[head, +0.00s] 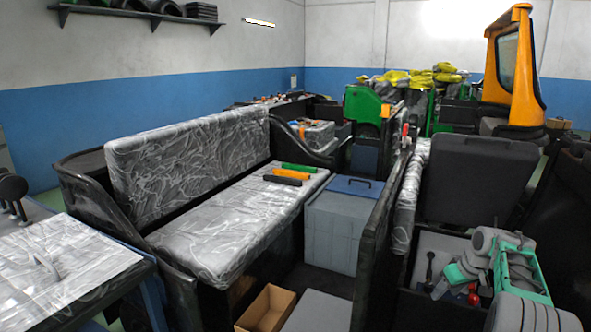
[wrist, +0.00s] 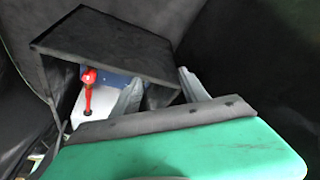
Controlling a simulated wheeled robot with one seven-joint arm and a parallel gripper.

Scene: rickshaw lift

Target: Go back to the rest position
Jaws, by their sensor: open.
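My gripper (head: 446,284) is at the lower right in the head view, low over an open dark box section with a pale floor. It is green and grey, and my bent arm runs from it to the right. In the wrist view its two grey fingers (wrist: 161,90) stand apart above the green gripper body, with nothing visible between them. A red-handled tool (wrist: 88,92) is left of the fingers, beside a dark box-like flap. In the head view a small red part (head: 473,294) shows beside the gripper, and a dark tool (head: 430,266) stands left of it.
A dark backrest or lid (head: 473,178) rises behind the box section, and a dark side panel (head: 378,250) stands left of it. A plastic-covered bench (head: 225,232) holds green, orange and black tubes (head: 288,175). A grey crate (head: 332,235) and an open cardboard box (head: 266,310) are nearby.

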